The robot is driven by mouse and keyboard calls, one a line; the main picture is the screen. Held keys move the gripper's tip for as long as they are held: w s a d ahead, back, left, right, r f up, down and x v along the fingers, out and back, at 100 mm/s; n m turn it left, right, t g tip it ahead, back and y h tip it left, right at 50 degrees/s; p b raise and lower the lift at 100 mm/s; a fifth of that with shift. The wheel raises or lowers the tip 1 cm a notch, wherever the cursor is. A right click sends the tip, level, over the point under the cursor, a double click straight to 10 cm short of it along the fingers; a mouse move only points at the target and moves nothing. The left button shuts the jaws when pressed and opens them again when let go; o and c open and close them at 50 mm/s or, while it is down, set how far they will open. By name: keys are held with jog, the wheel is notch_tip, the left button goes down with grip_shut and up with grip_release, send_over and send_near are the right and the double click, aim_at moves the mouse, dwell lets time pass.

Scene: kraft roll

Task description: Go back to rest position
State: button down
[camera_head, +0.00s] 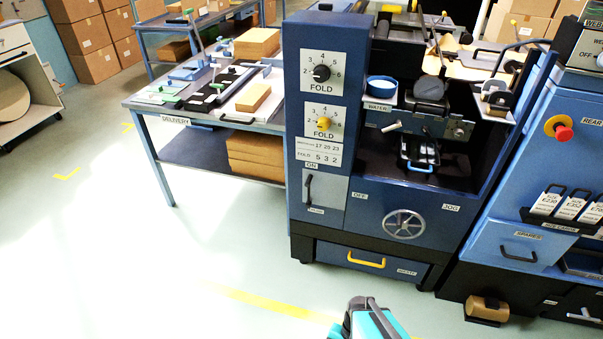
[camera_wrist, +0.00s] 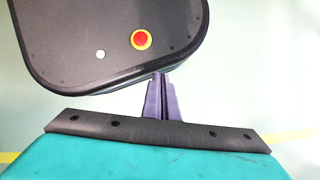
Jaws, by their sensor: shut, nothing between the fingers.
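My gripper (camera_head: 365,303) shows at the bottom of the head view, over the open floor in front of the blue machine. It is apart from the machine and holds nothing. In the wrist view my gripper (camera_wrist: 162,84) has its two purple-grey fingers together. A dark rounded body with a red button, which looks like my own base, fills the upper left of that view. The rest of my arm is out of the head view.
The blue folding machine (camera_head: 345,200) with dials and a yellow-handled drawer (camera_head: 366,262) stands ahead. A delivery table (camera_head: 155,128) with brown stacks is at left. A blue cabinet (camera_head: 520,247) with a red stop button (camera_head: 563,133) stands at right. The floor (camera_head: 150,270) at front left is clear.

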jog(key=d+n, duration=0.1)
jog(key=s+d+n+h, duration=0.1)
jog(key=d+n, duration=0.1)
jog(key=d+n+h, duration=0.1)
jog(key=d+n, duration=0.1)
jog(key=shift+s+r+g, duration=0.25)
jog(key=shift+s+g, duration=0.05)
jog(key=shift+s, duration=0.05)
jog(key=shift+a, duration=0.1)
